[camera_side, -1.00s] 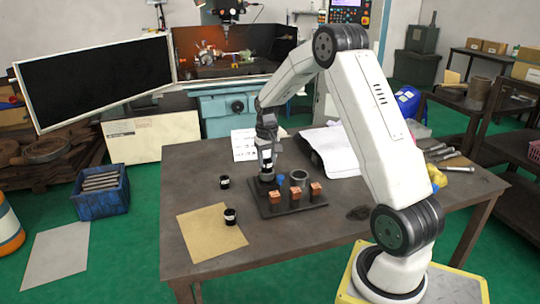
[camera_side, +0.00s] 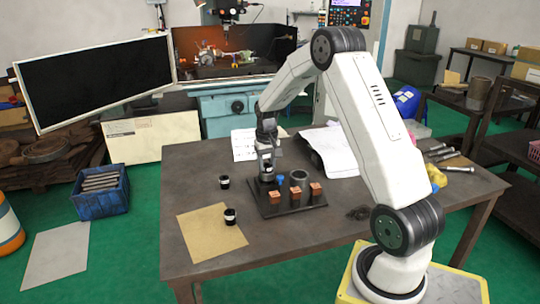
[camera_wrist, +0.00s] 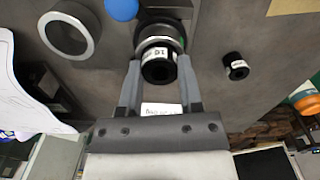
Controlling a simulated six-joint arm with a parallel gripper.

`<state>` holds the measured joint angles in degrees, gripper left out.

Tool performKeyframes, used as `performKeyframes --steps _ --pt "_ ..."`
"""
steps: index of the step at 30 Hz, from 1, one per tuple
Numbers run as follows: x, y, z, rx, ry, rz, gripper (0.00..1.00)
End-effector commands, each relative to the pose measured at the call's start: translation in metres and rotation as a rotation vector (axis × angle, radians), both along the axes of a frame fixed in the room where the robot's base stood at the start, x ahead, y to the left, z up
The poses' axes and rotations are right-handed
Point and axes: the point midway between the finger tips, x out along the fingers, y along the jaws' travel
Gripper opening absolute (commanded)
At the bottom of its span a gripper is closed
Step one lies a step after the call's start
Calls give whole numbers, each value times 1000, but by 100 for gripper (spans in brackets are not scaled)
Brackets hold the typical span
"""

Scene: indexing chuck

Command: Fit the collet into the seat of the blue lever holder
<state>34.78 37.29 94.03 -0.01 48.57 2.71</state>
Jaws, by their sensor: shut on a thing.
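My gripper (camera_wrist: 158,72) is shut on a black collet (camera_wrist: 158,69) with a white label band, one finger on each side. In the side view my gripper (camera_side: 267,161) is low over the left back of a dark plate (camera_side: 290,209). The held collet (camera_side: 267,175) shows below it there. In the wrist view a dark round holder (camera_wrist: 152,24) is right behind the collet, with a blue knob (camera_wrist: 122,9) beside it. The knob also shows in the side view (camera_side: 280,180). The collet overlaps the holder; I cannot tell how deep it sits in the seat.
A grey ring (camera_side: 300,177) stands right of the holder. Copper-coloured blocks (camera_side: 295,194) line the plate's front. Two black labelled cylinders (camera_side: 224,182) (camera_side: 230,217) stand to the left, one by a tan sheet (camera_side: 205,240). The table's front left is mostly clear.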

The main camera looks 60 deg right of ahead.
Motion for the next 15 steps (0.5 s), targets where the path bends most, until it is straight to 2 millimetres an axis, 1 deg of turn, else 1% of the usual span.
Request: performKeyframes --steps 7,8,9,11,12,15 --pt "0 0 -4 0 0 0 0" --pt "0 0 -4 0 0 0 49" --pt "0 0 -4 0 0 0 61" --pt "0 0 -4 0 0 0 80" --pt "0 0 -4 0 0 0 87" --pt "0 0 -4 0 0 0 87"
